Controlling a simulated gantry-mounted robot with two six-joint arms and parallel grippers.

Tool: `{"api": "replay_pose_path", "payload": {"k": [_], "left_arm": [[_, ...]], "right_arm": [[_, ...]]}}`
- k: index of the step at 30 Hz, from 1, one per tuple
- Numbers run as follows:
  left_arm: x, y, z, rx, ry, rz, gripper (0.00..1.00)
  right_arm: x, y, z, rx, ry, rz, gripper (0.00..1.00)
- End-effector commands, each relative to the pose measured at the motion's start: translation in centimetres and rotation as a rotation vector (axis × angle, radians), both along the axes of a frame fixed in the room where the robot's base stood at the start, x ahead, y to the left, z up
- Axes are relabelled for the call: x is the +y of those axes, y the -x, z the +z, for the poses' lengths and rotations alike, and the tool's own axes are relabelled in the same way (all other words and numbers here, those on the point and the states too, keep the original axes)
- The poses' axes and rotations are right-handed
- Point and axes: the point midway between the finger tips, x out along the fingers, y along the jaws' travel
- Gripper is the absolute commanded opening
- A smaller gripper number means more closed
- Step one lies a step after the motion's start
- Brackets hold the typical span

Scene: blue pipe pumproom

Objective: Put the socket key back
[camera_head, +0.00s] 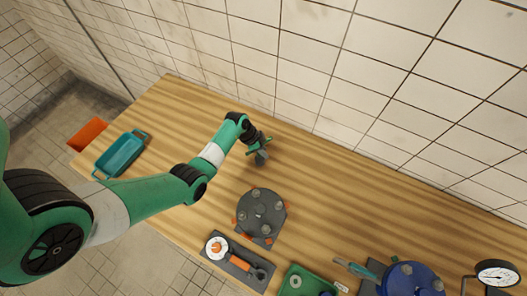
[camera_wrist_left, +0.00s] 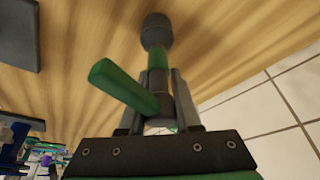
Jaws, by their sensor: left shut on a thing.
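The socket key (camera_wrist_left: 157,32) has a dark grey round socket end, a green sleeve and a green cross handle that sticks out to the left in the left wrist view. My left gripper (camera_wrist_left: 160,98) is shut on its shaft. In the head view my left gripper (camera_head: 257,147) is at the back of the wooden table, near the tiled wall, with the grey end of the key (camera_head: 262,158) below it. I cannot tell whether the key touches the table. My right gripper is not in view.
A dark round flange (camera_head: 259,211) with bolts stands in front of the gripper. A dark tray (camera_head: 238,264) holds a dial and an orange-handled tool. A green tray (camera_head: 300,281), blue pump part (camera_head: 408,281) and gauge (camera_head: 497,273) are right; a teal tray (camera_head: 121,154) is left.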

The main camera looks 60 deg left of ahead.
Motion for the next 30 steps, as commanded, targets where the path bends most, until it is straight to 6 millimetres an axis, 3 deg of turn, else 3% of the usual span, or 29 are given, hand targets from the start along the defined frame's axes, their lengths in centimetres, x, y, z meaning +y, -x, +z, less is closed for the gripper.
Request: {"api": "replay_pose_path", "payload": {"k": [2, 3, 8, 19, 30], "left_arm": [[0.0, 0.0, -0.2, -0.001, 0.000, 0.000, 0.00], [0.0, 0.0, -0.3, 0.000, 0.001, 0.000, 0.34], [0.0, 0.0, -0.3, 0.000, 0.001, 0.000, 0.62], [0.0, 0.1, 0.5, -0.001, -0.001, 0.000, 0.62], [0.7, 3.0, 8.3, -0.004, -0.002, 0.001, 0.62]], "right_arm": [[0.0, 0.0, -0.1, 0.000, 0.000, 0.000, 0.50], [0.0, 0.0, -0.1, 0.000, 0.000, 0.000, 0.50], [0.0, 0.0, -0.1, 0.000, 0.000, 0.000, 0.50], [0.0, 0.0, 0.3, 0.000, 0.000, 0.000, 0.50], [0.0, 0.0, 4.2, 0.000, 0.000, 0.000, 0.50]]}}
